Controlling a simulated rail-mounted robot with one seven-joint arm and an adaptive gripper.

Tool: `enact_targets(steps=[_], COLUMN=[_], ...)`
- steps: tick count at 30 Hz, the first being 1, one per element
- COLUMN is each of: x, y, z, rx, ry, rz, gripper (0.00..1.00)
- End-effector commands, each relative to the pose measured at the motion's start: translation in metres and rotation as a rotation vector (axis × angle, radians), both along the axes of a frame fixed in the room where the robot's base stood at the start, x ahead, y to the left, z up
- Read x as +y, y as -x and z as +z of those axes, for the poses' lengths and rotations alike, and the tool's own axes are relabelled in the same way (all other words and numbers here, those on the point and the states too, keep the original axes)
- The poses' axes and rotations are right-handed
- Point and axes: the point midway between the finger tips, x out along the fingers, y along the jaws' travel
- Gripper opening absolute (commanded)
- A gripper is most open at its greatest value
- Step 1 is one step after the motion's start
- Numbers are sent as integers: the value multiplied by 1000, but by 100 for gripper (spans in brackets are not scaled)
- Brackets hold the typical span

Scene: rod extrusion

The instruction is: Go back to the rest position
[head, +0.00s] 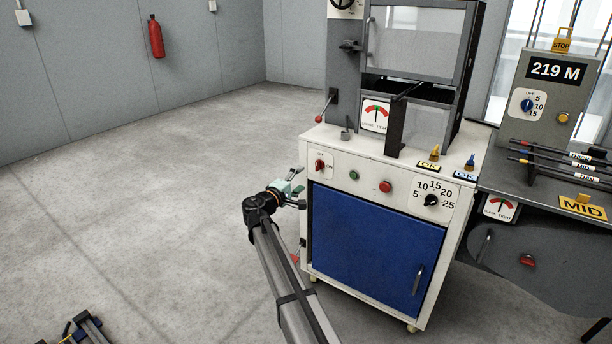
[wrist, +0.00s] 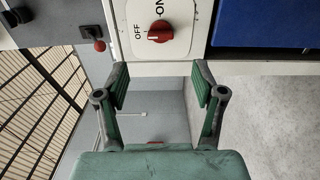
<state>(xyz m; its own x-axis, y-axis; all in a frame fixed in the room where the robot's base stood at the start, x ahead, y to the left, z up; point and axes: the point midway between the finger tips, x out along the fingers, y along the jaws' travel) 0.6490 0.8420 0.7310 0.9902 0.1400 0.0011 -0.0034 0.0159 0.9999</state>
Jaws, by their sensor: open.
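My gripper (head: 297,196) is at the left side of the white machine cabinet (head: 335,142), just off its front left edge. In the wrist view my gripper (wrist: 161,86) is open, with its two green-padded fingers apart and nothing between them. A red rotary switch (wrist: 160,31) marked OFF and ON is just beyond the fingertips in the wrist view. The same red switch shows in the head view (head: 320,165) on the cabinet's front panel. The fingers look apart from the switch.
The cabinet has a blue door (head: 365,245), a green button (head: 354,175), a red button (head: 385,186) and a black dial (head: 431,200). A grey bench (head: 520,185) with rods stands at the right. The floor (head: 150,200) on the left is mostly clear.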

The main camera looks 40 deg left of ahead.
Motion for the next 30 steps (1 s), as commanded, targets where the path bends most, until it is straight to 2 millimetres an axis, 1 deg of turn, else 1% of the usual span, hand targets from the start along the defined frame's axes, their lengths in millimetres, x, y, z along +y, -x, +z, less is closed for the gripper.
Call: enact_targets(steps=[1,3,6,18,21,23,26,29,30], x=[-1,-2,-2,-2,-7,-15,-46,-85,-104], y=[6,10,13,13,12,13,22,34,35], z=[0,0,0,0,-2,-9,-33,-79,-98], rx=[0,0,0,0,9,46,151,277,325], ry=[0,0,0,0,-6,-22,-63,-79,-82], rz=[1,1,1,-1,-25,-56,-124,-198,-234], gripper=[69,69,69,69,69,69,69,69,69])
